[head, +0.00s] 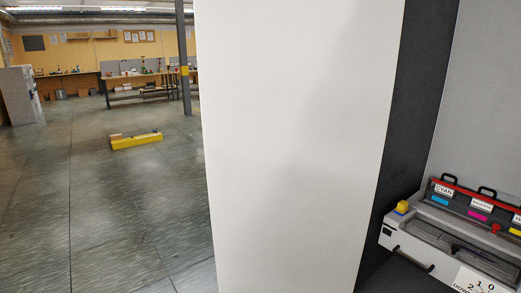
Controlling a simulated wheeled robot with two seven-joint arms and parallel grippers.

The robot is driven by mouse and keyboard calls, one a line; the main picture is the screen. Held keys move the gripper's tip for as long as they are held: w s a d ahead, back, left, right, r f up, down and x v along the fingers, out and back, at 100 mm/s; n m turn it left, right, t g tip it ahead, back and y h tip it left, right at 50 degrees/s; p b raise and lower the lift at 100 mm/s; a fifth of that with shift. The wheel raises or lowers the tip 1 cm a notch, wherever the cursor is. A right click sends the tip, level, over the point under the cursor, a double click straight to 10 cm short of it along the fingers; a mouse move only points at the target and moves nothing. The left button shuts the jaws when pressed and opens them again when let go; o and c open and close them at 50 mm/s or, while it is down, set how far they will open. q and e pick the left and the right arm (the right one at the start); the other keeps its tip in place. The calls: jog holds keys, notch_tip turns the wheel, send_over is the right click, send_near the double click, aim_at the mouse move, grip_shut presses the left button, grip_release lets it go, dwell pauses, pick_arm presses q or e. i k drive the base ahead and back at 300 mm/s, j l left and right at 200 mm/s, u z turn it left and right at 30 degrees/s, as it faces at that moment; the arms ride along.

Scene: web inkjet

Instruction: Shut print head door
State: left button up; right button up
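A tall white panel (300,140) fills the middle of the head view from top to bottom. Its shape suits an open cabinet door seen up close, but I cannot tell for sure that it is the print head door. To its right, a dark edge (422,90) borders a grey-walled recess. Inside the recess, at the lower right, is a print unit (405,243) with a black handle on its front and colour cartridges labelled cyan (443,190) and, beside it, magenta (481,205). Neither of my grippers is in view.
A yellow block or barrier (137,141) lies on the tiled floor at the left. A dark post (183,60) stands behind it. Workbenches (140,82) line the far wall, with a grey cabinet (22,95) at far left. The floor left of the panel is mostly clear.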

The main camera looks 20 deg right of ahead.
aim_at(295, 96)
jog(key=i+j+u, duration=0.5)
jog(key=i+u, duration=0.35)
jog(key=i+z, duration=0.3)
jog(key=i, duration=0.2)
jog(key=i+j+z, duration=0.25)
jog(key=i, duration=0.25)
jog(key=i+z, duration=0.2)
jog(key=z, duration=0.3)
jog(key=i+z, duration=0.2)
jog(key=z, duration=0.25)
jog(key=i+z, duration=0.2)
jog(key=z, duration=0.3)
jog(key=i+j+z, duration=0.15)
jog(key=z, duration=0.3)
jog(key=i+j+z, duration=0.15)
jog(key=j+z, duration=0.15)
jog(key=z, duration=0.2)
jog(key=i+j+z, duration=0.2)
jog(key=z, duration=0.25)
jog(key=i+j+z, duration=0.15)
jog(key=z, duration=0.3)
jog(key=i+j+z, duration=0.1)
jog(key=j+z, duration=0.6)
jog(key=z, duration=0.15)
jog(key=k+j+z, duration=0.15)
jog(key=k+j, duration=0.25)
